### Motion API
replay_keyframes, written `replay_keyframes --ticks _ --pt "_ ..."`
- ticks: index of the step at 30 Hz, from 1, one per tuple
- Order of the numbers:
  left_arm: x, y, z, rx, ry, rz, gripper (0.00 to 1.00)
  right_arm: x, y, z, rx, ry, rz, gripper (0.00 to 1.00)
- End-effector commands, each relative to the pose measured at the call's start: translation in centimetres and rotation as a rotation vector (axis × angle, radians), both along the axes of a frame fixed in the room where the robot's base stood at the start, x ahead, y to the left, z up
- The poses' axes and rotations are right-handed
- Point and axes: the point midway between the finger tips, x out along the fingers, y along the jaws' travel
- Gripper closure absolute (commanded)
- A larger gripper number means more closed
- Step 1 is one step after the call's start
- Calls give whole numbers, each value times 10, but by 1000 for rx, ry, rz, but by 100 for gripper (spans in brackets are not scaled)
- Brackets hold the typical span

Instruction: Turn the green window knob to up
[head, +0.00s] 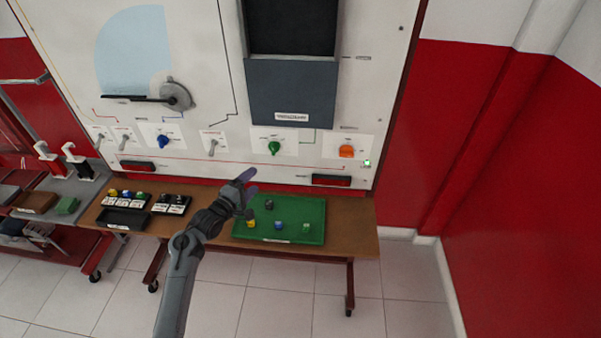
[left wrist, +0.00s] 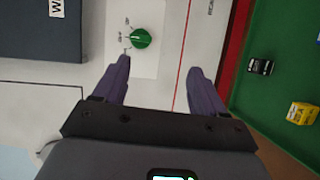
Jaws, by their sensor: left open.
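The green window knob (head: 274,147) sits on a white label plate on the trainer board, below the dark grey window panel (head: 291,92). In the left wrist view the green knob (left wrist: 141,38) shows beyond the fingers, nearer the left finger in the picture, with small markings beside it. My left gripper (head: 246,182) is in front of the board, below and left of the knob and apart from it. In the left wrist view its two purple fingers (left wrist: 163,85) are spread with nothing between them. My right gripper is not in view.
A blue knob (head: 163,142), grey toggle switches (head: 213,146) and an orange knob (head: 346,151) are on the same board. Below, a green tray (head: 315,211) with several small blocks rests on a wooden table (head: 352,240). Floor in front is clear.

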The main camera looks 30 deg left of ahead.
Motion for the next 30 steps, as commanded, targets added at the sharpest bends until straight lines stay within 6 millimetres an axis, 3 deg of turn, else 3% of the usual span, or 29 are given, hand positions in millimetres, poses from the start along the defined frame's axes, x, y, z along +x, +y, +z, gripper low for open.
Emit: replay_keyframes --ticks 1,6,14,30 --pt "7 5 -3 -1 -30 9 29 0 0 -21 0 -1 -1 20" --pt "22 6 13 -2 -84 12 29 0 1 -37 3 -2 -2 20" --pt "43 7 21 0 -102 11 29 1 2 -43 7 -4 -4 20" --pt "121 11 20 0 -100 11 29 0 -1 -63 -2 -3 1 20"
